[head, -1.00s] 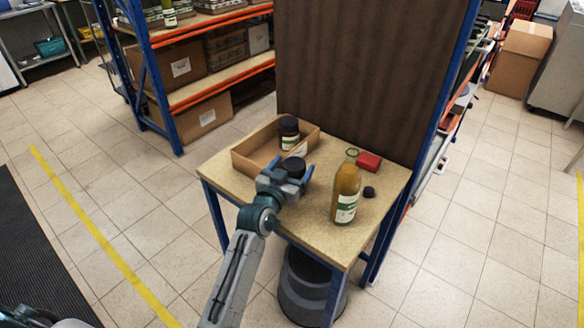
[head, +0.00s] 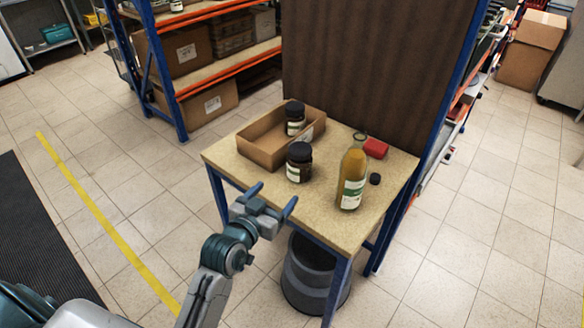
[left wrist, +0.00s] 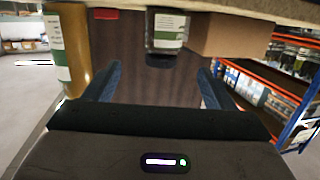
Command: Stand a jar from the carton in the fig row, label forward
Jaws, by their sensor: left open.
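A dark jar with a black lid (head: 298,165) stands upright on the small table, just in front of the carton, its pale label towards the near side. A second dark jar (head: 295,122) stands in the open cardboard carton (head: 262,153). My left gripper (head: 275,197) is open and empty, off the table's near edge and apart from the front jar. The left wrist view appears upside down; the front jar (left wrist: 167,32) shows beyond my open fingers (left wrist: 160,72). The fig row cannot be made out. My right gripper is out of view.
A tall yellow-brown bottle (head: 352,175) stands right of the front jar, with a small dark cap (head: 375,179) and red object (head: 376,148) near it. A brown panel (head: 375,70) rises behind the table. A grey bin (head: 315,275) stands below. Racks with cartons (head: 190,55) stand upper left.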

